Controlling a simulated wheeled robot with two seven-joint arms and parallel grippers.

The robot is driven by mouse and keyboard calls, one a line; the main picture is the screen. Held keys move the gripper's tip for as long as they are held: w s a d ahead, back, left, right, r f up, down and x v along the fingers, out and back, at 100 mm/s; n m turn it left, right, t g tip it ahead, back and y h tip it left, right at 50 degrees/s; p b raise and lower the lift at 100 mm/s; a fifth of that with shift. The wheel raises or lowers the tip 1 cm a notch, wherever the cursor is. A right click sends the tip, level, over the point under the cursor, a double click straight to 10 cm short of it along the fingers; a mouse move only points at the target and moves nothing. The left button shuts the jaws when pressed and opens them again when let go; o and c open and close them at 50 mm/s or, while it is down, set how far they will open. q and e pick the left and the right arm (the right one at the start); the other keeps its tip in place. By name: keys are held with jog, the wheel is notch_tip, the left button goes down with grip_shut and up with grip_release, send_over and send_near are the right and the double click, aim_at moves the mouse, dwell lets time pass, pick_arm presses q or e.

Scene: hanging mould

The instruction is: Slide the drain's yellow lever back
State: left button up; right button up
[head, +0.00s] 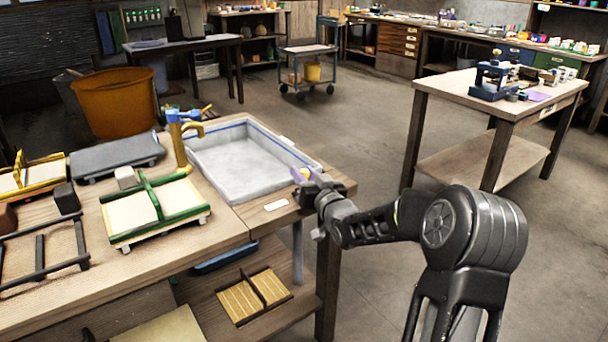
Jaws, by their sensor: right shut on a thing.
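The yellow lever (304,172) of the drain shows as a small patch at the front right corner of the pale grey vat (235,165). My right gripper (305,180) comes in from the right and is shut on the lever. Its dark body hides most of the lever and the drain around it, so I cannot tell how far along the lever stands. A grey pipe (298,250) hangs below the table edge under the vat's corner. My left gripper is not in view.
A brass tap (180,148) with a blue top stands at the vat's left side. A green-framed mould (155,208), a grey slab (117,155) and a small white card (276,205) lie on the wooden table (190,260). Floor to the right is clear up to another table (490,100).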

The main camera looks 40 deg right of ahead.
grip_shut()
jog(key=shift+d, duration=0.1)
dwell(0.8)
